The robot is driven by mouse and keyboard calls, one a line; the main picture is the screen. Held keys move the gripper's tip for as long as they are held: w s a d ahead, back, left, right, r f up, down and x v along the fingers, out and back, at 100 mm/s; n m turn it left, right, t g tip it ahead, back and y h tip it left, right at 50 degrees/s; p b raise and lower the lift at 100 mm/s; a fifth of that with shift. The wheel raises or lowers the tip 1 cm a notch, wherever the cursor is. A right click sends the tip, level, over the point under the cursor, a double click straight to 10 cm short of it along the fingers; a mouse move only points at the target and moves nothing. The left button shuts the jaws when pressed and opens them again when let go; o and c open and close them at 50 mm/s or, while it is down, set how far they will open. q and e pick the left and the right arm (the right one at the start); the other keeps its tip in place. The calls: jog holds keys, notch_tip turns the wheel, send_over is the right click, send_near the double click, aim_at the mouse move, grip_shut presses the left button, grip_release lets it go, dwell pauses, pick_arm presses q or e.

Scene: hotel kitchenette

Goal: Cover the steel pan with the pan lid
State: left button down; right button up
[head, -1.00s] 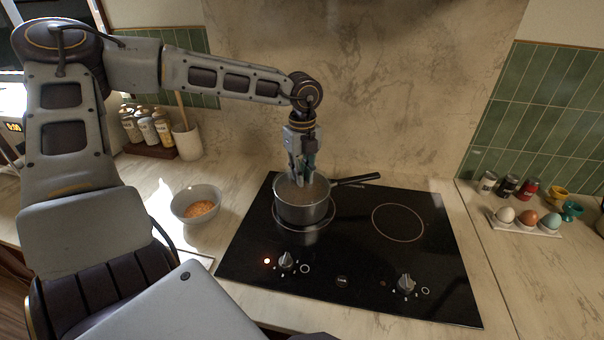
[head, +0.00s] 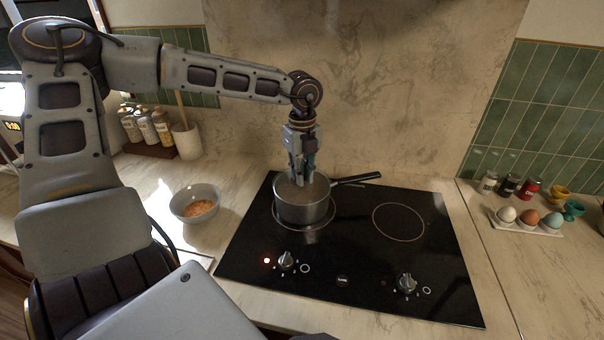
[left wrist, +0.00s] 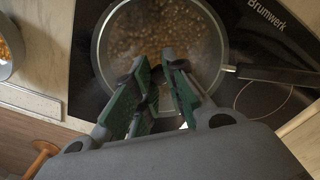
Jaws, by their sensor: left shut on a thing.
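The steel pan (head: 302,212) stands on the left burner of the black hob, its dark handle (head: 355,179) pointing right and back. Its round rim also shows in the left wrist view (left wrist: 98,62), with bubbly brown contents inside. My left gripper (head: 302,183) points straight down at the middle of the pan's top. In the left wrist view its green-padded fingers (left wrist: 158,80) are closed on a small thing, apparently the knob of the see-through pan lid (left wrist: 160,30). The knob is mostly hidden by the fingers. I cannot tell whether the lid rests fully on the rim. My right gripper is not in view.
A bowl of orange food (head: 196,204) stands left of the hob (head: 375,275). Bottles (head: 146,130) and a utensil crock (head: 187,141) stand behind it. An egg tray (head: 527,223) and small tins (head: 508,186) are at the right. The right burner (head: 398,221) is empty.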

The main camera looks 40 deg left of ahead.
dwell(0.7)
pick_arm(q)
jog(key=c, duration=1.4)
grip_release()
jog(key=shift+o, duration=0.3)
jog(key=o, duration=0.4)
jog(key=shift+o, duration=0.2)
jog(key=shift+r, duration=0.15)
jog(key=shift+r+p, duration=1.2)
jog(key=shift+r, duration=2.1)
jog(key=shift+r+p, duration=0.3)
